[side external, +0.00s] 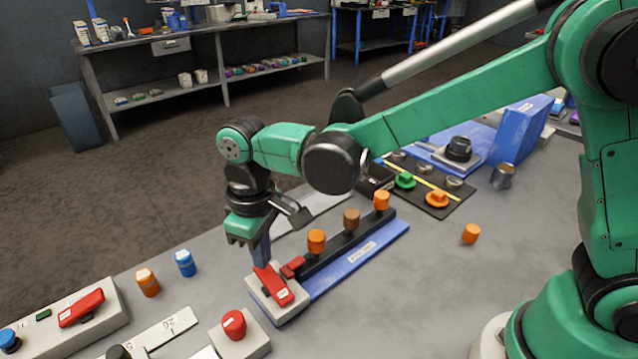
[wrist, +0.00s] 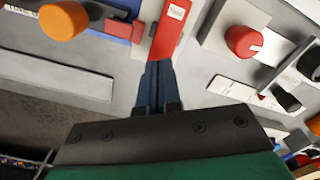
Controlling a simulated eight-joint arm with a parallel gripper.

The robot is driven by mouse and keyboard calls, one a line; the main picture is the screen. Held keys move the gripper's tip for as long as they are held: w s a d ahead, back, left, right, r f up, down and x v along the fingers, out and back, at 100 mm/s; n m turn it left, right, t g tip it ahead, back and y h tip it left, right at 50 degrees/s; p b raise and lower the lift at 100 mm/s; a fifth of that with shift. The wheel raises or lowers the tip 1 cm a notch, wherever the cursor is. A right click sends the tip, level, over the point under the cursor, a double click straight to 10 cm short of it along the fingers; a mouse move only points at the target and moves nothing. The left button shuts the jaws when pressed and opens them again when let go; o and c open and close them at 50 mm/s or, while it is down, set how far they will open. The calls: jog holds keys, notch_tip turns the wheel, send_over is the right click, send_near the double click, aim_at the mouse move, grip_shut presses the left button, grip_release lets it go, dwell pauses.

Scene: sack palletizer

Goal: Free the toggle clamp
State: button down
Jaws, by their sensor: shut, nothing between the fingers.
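The toggle clamp shows as a red lever (side external: 275,287) with a white label, on a light grey base (side external: 282,312) at the near end of a blue fixture plate (side external: 362,254). A small red block (side external: 293,267) sits beside it at the end of the black rail. My gripper (side external: 262,260) points down with its fingers shut and empty at the lever's far end. In the wrist view the fingertips (wrist: 158,66) meet or overlap the end of the red lever (wrist: 171,28). I cannot tell whether they touch it.
Orange and brown knobs (side external: 351,219) stand along the black rail, close to my gripper. A red button on a grey box (side external: 234,324) stands in front. Blue and orange cylinders (side external: 148,282) stand to the left. Another red lever (side external: 81,307) lies farther left.

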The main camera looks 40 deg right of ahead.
jog(key=shift+f, duration=1)
dwell(0.3)
jog(key=shift+r, duration=3.55)
jog(key=shift+d, duration=0.15)
jog(key=d+r+m+t, duration=0.1)
jog(key=d, duration=0.1)
jog(key=s+d+r+t, duration=0.1)
jog(key=d, duration=0.2)
jog(key=s+d+r+m, duration=0.1)
jog(key=d, duration=0.2)
jog(key=shift+m+t+y, duration=0.3)
jog(key=shift+t+y, duration=0.1)
jog(key=s+d+f+m+t, duration=0.1)
jog(key=s+d+m+t, duration=0.2)
jog(key=d, duration=0.5)
jog(key=shift+s+f+t+h, duration=0.15)
jog(key=shift+s+t+h, duration=0.25)
jog(key=shift+s+t, duration=0.3)
jog(key=shift+d, duration=0.1)
